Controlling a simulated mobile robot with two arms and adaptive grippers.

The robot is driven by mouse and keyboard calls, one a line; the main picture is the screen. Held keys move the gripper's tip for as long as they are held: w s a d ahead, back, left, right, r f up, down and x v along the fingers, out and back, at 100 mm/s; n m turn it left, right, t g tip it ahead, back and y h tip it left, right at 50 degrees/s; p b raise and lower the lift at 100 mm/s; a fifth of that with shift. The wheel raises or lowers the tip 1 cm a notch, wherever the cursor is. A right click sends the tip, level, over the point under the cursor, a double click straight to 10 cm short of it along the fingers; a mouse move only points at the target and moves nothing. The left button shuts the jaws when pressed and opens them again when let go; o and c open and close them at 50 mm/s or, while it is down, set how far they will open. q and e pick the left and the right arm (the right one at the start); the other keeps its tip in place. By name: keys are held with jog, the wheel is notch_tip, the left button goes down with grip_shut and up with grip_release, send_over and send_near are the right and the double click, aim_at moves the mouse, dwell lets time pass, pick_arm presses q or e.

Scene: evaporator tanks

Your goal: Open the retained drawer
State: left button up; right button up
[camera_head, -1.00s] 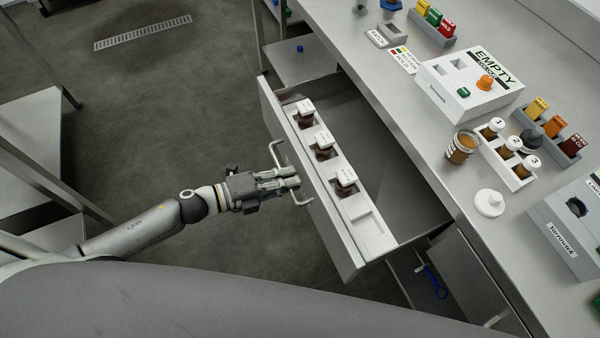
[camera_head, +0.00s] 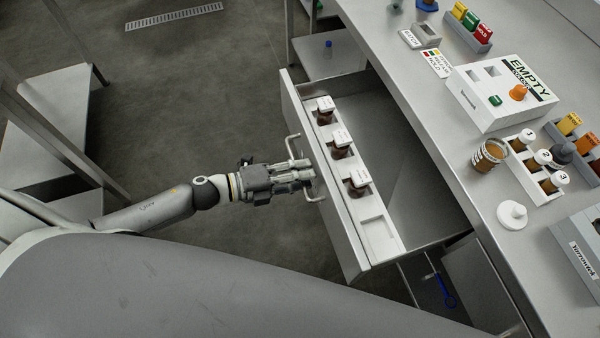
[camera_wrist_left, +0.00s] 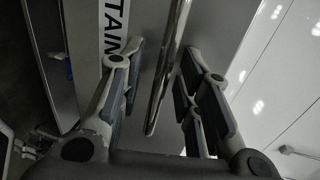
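The drawer (camera_head: 318,170) stands pulled out from under the bench, with its inside showing. It holds a tray (camera_head: 379,237) with several capped brown jars (camera_head: 341,143). My left gripper (camera_head: 308,177) is at the bar handle (camera_head: 290,146) on the drawer's front. In the left wrist view, the handle (camera_wrist_left: 167,70) runs between the two fingers (camera_wrist_left: 158,90), with gaps seeming to show on both sides. Part of a label reading "TAIN" (camera_wrist_left: 116,28) shows on the drawer front there. My right gripper is not in view.
The bench top (camera_head: 440,130) carries a white box marked EMPTY (camera_head: 485,97), an open brown jar (camera_head: 488,156), a rack of numbered vials (camera_head: 538,185) and a white lid (camera_head: 512,214). Open floor (camera_head: 230,110) lies left of the drawer. A metal table (camera_head: 45,140) stands at the left.

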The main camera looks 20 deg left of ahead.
pick_arm(q)
jog(key=shift+a, duration=0.1)
jog(key=v, duration=1.1)
jog(key=shift+s+a, duration=0.3)
jog(key=w+a+f+n+t+y, duration=0.3)
jog(key=a+f+n+y, duration=0.3)
jog(key=f, duration=0.4)
jog(key=s+a+f+n+g+y, duration=0.2)
jog(key=s+a+f+n+y, duration=0.15)
jog(key=f+n, duration=0.4)
jog(key=s+a+f+n+g+y, duration=0.15)
jog(key=s+a+f+n, duration=0.25)
jog(key=f, duration=0.7)
jog(key=s+d+f+n+g, duration=0.4)
jog(key=s+f, duration=0.3)
jog(key=s, duration=0.4)
jog(key=s+d+f+n+g+y+p, duration=0.1)
jog(key=s+d+f+n+g, duration=0.2)
jog(key=s, duration=0.8)
jog(key=d+f+n, duration=0.2)
jog(key=d+f, duration=0.2)
jog(key=f, duration=0.1)
jog(key=shift+s+d+f+g+y, duration=0.25)
jog(key=shift+d+g+y, duration=0.05)
jog(key=shift+d+g, duration=0.05)
